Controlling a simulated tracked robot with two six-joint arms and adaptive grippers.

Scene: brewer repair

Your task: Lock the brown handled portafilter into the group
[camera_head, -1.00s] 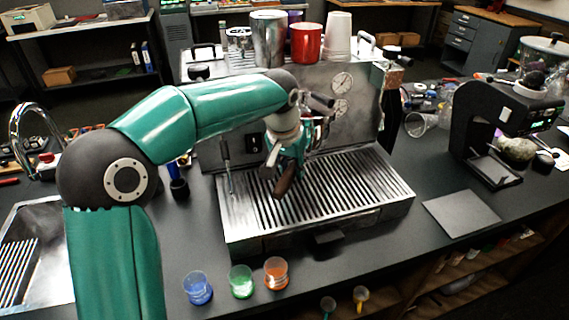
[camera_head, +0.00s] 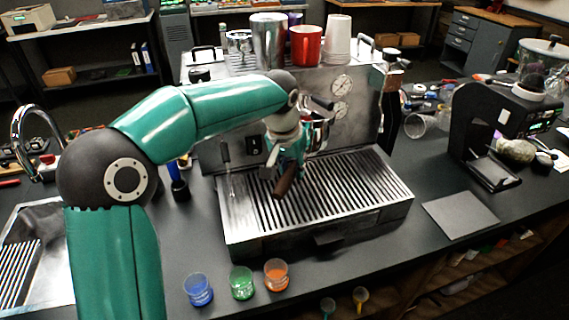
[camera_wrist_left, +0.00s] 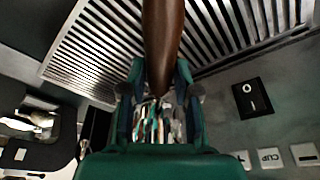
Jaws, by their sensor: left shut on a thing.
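The brown handle of the portafilter (camera_head: 284,182) points down and toward me above the machine's slotted drip tray. It also shows in the left wrist view (camera_wrist_left: 162,40), running up from between the fingers. My left gripper (camera_head: 286,160) is shut on this handle, at the front of the espresso machine (camera_head: 352,118). In the left wrist view the gripper (camera_wrist_left: 158,85) has a finger on each side of the handle. The portafilter's head and the group are hidden behind my gripper and arm, so I cannot tell how they meet. My right gripper is not in view.
The drip tray (camera_head: 375,190) is bare. Blue (camera_head: 198,289), green (camera_head: 241,283) and orange (camera_head: 276,275) cups stand on the counter in front. A metal cup (camera_head: 268,40), red cup (camera_head: 305,45) and white cups (camera_head: 337,40) stand on the machine. A grinder (camera_head: 490,125) stands right.

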